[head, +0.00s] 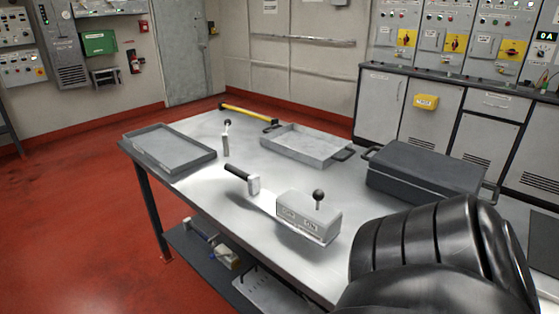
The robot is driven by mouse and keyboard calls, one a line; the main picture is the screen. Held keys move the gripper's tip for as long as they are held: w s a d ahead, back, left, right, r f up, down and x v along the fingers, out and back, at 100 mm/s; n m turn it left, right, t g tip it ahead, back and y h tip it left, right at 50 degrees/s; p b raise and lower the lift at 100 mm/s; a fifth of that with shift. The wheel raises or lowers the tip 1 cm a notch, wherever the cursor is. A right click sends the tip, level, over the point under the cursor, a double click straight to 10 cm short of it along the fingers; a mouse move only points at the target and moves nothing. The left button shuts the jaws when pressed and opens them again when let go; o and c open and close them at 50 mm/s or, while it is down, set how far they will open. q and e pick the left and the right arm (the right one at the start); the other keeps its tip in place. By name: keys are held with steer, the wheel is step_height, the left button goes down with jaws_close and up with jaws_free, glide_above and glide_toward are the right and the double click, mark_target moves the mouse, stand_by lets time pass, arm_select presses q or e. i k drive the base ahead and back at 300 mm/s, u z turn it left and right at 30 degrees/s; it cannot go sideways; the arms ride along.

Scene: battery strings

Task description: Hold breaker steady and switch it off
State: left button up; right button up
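The breaker (292,213) is a light grey box near the front edge of the metal table. Its front carries two labelled panels; the right one seems to read ON, the left one is too small to read surely. A short lever with a black ball knob (318,194) stands up from its top, right of the middle. Neither gripper shows in the head view. A large black ribbed part of my own body fills the lower right, and nothing visible touches the breaker.
On the table (205,187) are a dark tray (166,168), a lighter tray (300,158), a closed dark case (425,168), a black-handled tool (237,172), a small upright lever piece (225,143) and a yellow bar (248,114). Cabinets line the back.

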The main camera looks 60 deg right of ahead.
mark_target(319, 194)
steer(key=i, duration=1.85)
steer(key=z, duration=2.4)
